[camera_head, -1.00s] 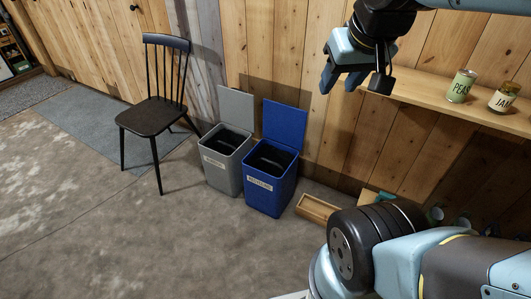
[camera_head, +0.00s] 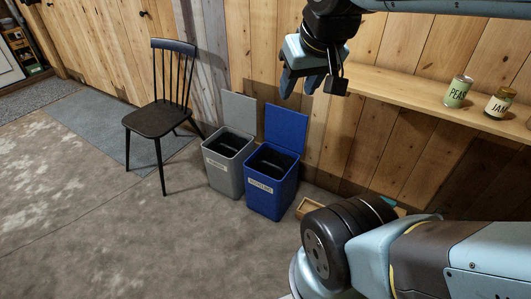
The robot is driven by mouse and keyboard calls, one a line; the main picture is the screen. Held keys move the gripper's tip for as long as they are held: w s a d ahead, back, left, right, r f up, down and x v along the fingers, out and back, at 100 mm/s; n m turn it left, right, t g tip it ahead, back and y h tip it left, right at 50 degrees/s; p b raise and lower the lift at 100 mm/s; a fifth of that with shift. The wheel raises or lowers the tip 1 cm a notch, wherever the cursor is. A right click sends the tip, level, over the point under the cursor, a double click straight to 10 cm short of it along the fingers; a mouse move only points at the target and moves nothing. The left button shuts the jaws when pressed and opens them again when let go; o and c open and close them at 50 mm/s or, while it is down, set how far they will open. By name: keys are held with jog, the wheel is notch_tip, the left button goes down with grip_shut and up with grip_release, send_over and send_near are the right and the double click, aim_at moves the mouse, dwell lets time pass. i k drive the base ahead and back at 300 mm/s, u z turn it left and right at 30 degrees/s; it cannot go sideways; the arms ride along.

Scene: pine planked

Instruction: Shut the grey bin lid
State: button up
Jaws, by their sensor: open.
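The grey bin (camera_head: 226,172) stands on the floor against the plank wall, with a white label on its front. Its grey lid (camera_head: 240,108) is up, leaning back near the wall, and the dark inside of the bin shows. My gripper (camera_head: 299,90) hangs in the air at upper middle, fingers pointing down. It is open and empty, apart from the bins, and in the picture it is above and to the right of the grey lid.
A blue bin (camera_head: 268,190) with its blue lid (camera_head: 286,128) up stands close beside the grey bin on the right. A black chair (camera_head: 160,118) stands to the left. A shelf (camera_head: 400,97) holds a peas can (camera_head: 457,92) and a jam jar (camera_head: 499,102).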

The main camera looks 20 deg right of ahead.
aim_at(240, 110)
jog(key=u, duration=0.8)
jog(key=i, duration=1.35)
jog(key=z, duration=0.8)
